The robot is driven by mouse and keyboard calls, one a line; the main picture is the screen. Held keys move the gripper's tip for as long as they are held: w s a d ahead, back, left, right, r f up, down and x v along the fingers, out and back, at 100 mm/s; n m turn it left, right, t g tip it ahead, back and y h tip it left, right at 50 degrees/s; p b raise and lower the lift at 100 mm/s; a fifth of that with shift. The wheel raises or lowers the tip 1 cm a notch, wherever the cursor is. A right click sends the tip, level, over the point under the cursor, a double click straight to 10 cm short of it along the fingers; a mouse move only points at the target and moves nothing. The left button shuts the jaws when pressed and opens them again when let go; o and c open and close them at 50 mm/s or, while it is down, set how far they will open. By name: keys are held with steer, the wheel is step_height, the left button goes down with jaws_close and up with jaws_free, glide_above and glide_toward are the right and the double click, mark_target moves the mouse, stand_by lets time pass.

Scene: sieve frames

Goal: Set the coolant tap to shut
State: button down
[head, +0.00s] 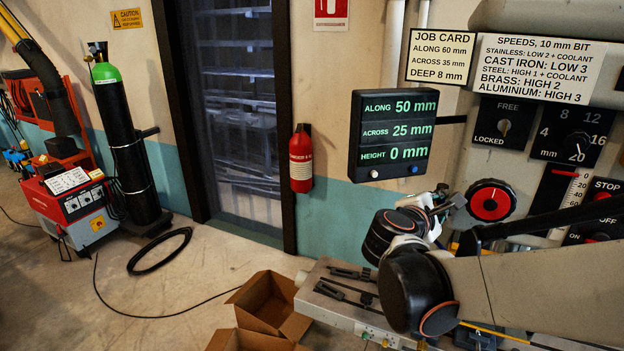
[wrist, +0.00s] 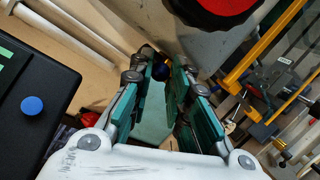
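I cannot pick out the coolant tap for certain in either view. A small dark and blue round part (wrist: 160,69) shows between or just beyond my fingertips in the wrist view. It may belong to the tap, but its handle position cannot be read. My gripper (wrist: 165,75) has its two green-padded fingers apart, with a clear gap between them. In the head view my gripper (head: 450,203) is at the machine front, left of and close to the red-centred black knob (head: 491,201). My arm hides much of the area below and behind it.
The readout box (head: 393,136) hangs left of my gripper; its blue button (wrist: 32,105) shows in the wrist view. The knob's red face (wrist: 228,4) is above the fingers. A switch panel (head: 503,123) is on the machine. Cardboard boxes (head: 268,303) stand on the floor.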

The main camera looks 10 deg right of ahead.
steer(key=shift+w+a+m+g+h+b, duration=0.45)
steer(key=shift+m+g+h+b, duration=0.1)
steer(key=shift+m+g, duration=0.25)
steer(key=shift+w+a+m+g+h+b, duration=0.5)
steer(key=shift+m+g, duration=0.2)
steer(key=shift+g, duration=0.2)
steer(key=shift+d, duration=0.15)
steer(key=c, duration=1.5)
jaws_free()
steer(key=shift+s, duration=0.15)
